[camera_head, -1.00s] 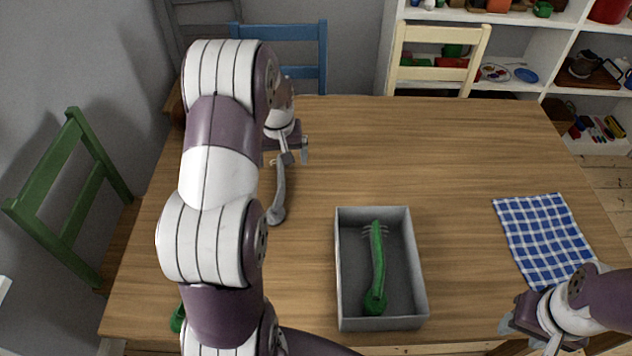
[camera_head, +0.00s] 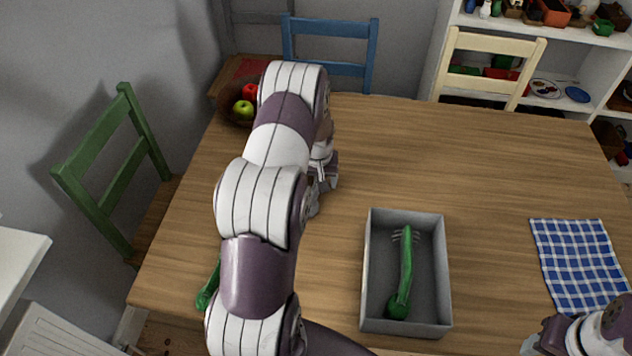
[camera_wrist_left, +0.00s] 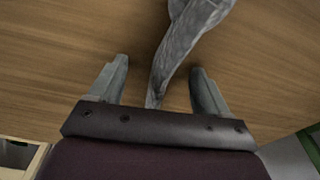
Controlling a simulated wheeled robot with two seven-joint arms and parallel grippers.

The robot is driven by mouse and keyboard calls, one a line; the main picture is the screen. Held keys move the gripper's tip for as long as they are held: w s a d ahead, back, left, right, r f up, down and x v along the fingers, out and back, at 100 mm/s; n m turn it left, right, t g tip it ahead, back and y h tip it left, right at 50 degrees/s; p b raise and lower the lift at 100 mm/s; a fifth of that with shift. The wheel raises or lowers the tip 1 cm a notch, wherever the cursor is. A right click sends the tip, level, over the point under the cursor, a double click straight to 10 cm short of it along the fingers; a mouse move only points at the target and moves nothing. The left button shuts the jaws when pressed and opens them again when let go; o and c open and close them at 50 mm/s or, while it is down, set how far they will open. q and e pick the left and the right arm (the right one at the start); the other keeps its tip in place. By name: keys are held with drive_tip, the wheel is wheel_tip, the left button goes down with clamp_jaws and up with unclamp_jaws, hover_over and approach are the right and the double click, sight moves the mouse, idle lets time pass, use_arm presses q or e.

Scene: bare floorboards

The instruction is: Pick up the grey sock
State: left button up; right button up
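The grey sock (camera_wrist_left: 187,40) lies on the wooden table (camera_head: 480,160). In the left wrist view it runs from the top edge down between the fingers, narrowing towards the palm. My left gripper (camera_wrist_left: 160,68) is open, with one finger on each side of the sock and a gap to each. In the head view my left arm hides most of the sock and the gripper. My right gripper (camera_head: 534,345) is at the lower right, cut by the frame edge; its fingers cannot be made out.
Another green item (camera_head: 208,287) is partly hidden at the left table edge. A blue checked cloth (camera_head: 578,265) lies at right. A bowl with apples (camera_head: 243,108) stands behind. The table's back right is clear.

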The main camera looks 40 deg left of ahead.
use_arm(q)
drive_tip(key=c, duration=0.6)
drive_tip(key=shift+c, duration=0.2)
